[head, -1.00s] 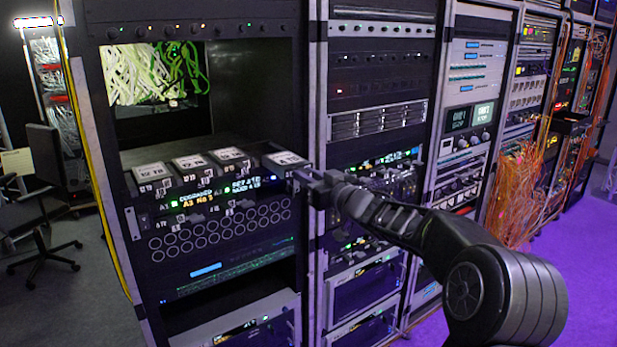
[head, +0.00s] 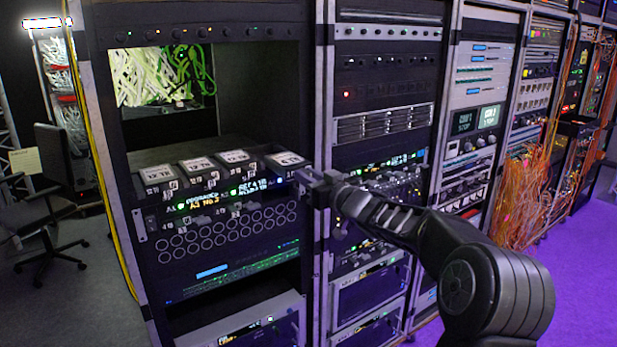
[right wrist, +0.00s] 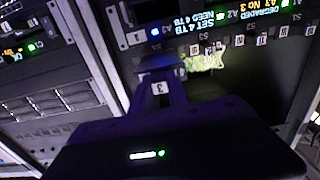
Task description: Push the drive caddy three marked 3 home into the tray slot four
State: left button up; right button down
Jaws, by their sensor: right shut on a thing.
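My right gripper (head: 318,185) is shut at the front right of the drive tray, at the rack's right post. In the right wrist view, a dark piece marked 3 (right wrist: 160,88) lies between my gripper body and the tray front; I take it as drive caddy three. Its light-topped drive (head: 287,159) appears in the rightmost slot of the tray (head: 215,222) in the head view. The gripper hides its front, so how deep it sits is unclear. My left gripper is not in view.
Several other light-topped drives (head: 196,163) stand in the tray to the left. Lit status text (head: 192,203) shows on the tray front. Rack posts (head: 322,120) stand close to my right gripper. Orange cables (head: 525,190) hang at the right; the purple floor there is clear.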

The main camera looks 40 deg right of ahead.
aim_at(301, 168)
dwell(0.5)
jog(key=shift+w, duration=0.15)
jog(key=shift+w+r+p, duration=0.1)
jog(key=shift+w+p, duration=0.6)
jog(key=shift+w, duration=0.45)
jog(key=shift+w, duration=0.25)
jog(key=shift+p, duration=0.3)
dwell(0.3)
jog(key=shift+w, duration=0.1)
jog(key=shift+w, duration=0.15)
jog(key=shift+w+p, duration=0.9)
jog(key=shift+w, duration=1.85)
